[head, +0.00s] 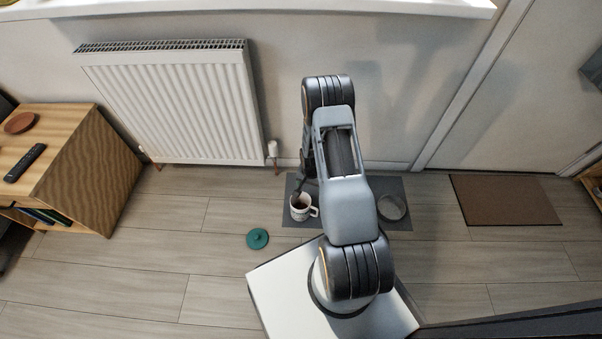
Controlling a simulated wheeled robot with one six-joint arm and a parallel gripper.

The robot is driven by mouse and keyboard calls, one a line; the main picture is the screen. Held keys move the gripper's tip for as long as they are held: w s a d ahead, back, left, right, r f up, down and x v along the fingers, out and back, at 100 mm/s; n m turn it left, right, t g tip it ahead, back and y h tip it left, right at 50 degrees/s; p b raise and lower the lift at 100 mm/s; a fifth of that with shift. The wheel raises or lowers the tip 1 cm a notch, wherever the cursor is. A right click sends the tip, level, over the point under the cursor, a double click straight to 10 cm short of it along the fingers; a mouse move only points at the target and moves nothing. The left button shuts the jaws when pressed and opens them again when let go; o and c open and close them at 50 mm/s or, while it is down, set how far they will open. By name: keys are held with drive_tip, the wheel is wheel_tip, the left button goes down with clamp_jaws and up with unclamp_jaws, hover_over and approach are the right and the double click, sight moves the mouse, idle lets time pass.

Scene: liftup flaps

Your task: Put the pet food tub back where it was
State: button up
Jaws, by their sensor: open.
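A white tub or mug-like container (301,208) with a side handle and dark brown contents stands upright on a dark grey mat (348,218) on the floor. It may be the pet food tub; I cannot tell for sure. A round teal lid (257,238) with a knob lies on the floor to the left of the mat. My gripper (299,188) is open, pointing down at the container's far rim, and partly hidden behind my arm. I cannot tell whether it touches the rim.
A round grey bowl (392,207) is on the mat's right side. A white radiator (172,105) hangs on the wall behind. A wooden cabinet (75,165) with a remote (25,162) stands left. A brown doormat (505,200) lies right.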

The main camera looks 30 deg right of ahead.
drive_tip(key=a+r+n+t, duration=0.1)
drive_tip(key=a+r+n, duration=0.15)
drive_tip(key=r, duration=0.85)
drive_tip(key=a+r+n, duration=0.2)
drive_tip(key=a+r, duration=0.1)
drive_tip(key=r, duration=0.8)
drive_tip(key=s+a+r+n, duration=0.2)
drive_tip(key=s+a+r, duration=0.1)
drive_tip(key=s+r, duration=0.3)
drive_tip(key=s+a+r+n+t, duration=0.1)
drive_tip(key=s+a+r+n, duration=0.2)
drive_tip(key=s+r, duration=0.4)
wheel_tip(320, 180, up, 3)
drive_tip(key=shift+s+a+r, duration=0.1)
drive_tip(key=shift+s+a, duration=0.1)
drive_tip(key=shift+a, duration=0.55)
